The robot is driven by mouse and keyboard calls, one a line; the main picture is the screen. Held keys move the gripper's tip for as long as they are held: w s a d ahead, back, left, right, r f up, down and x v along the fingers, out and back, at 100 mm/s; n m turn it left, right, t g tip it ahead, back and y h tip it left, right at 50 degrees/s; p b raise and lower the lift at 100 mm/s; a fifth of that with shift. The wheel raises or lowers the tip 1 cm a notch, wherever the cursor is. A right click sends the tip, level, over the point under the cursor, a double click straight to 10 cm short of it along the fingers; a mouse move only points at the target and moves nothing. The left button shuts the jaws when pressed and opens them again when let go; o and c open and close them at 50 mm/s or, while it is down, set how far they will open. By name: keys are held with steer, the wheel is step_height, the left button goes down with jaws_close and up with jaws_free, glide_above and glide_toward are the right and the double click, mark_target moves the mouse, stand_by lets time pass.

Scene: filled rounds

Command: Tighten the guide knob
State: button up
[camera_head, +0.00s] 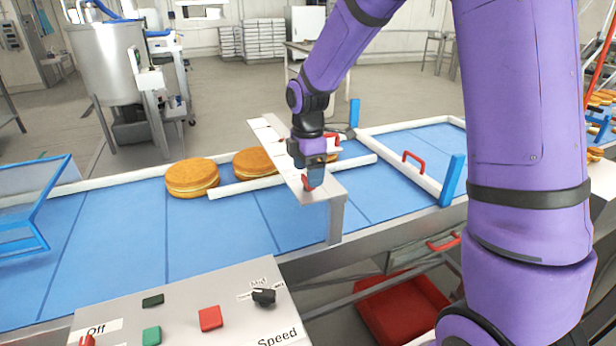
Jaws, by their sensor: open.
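A small red part (308,184), which looks like the guide knob, sits on the near end of a pale metal bridge plate (318,195) over the conveyor. My gripper (314,178) is directly above it, pointing down, with the fingers at or around the red part. The jaws are open, and the fingers hide most of the knob. I cannot tell whether they touch it. A white guide rail (234,187) lies along the belt and passes under the bridge.
Filled rounds (192,177) lie on the blue belt (120,245) along the guide rail. A control panel (180,310) with buttons and a speed dial (264,297) stands in front. A blue-edged clear cover (35,205) is at left, and a red crate (400,305) is below the belt.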

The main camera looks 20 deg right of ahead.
steer(key=shift+f, duration=1.1)
steer(key=c, duration=0.9)
